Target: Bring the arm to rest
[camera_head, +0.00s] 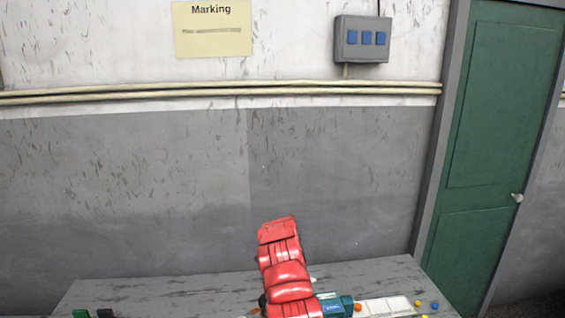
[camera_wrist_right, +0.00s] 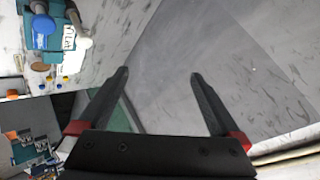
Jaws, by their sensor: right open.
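My right gripper (camera_wrist_right: 159,74) shows in the right wrist view with its two dark fingers spread apart. Nothing is between the fingers, only grey surface behind them. In the head view a red segmented shape (camera_head: 285,268) rises from the bottom edge in front of the table; I cannot tell for certain whether it is part of my arm. No gripper fingers can be made out there. A teal part (camera_head: 338,305) sits on the table just right of the red shape. Teal and blue parts (camera_wrist_right: 55,35) also show at the top left of the wrist view, apart from the fingers. My left gripper is not in view.
The grey table (camera_head: 150,290) runs along the bottom, cut off by the frame. Small green and dark blocks (camera_head: 93,314) lie at its left, small yellow and blue pieces (camera_head: 427,304) at its right. A switch box (camera_head: 362,40) hangs on the wall; a green door (camera_head: 500,130) stands right.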

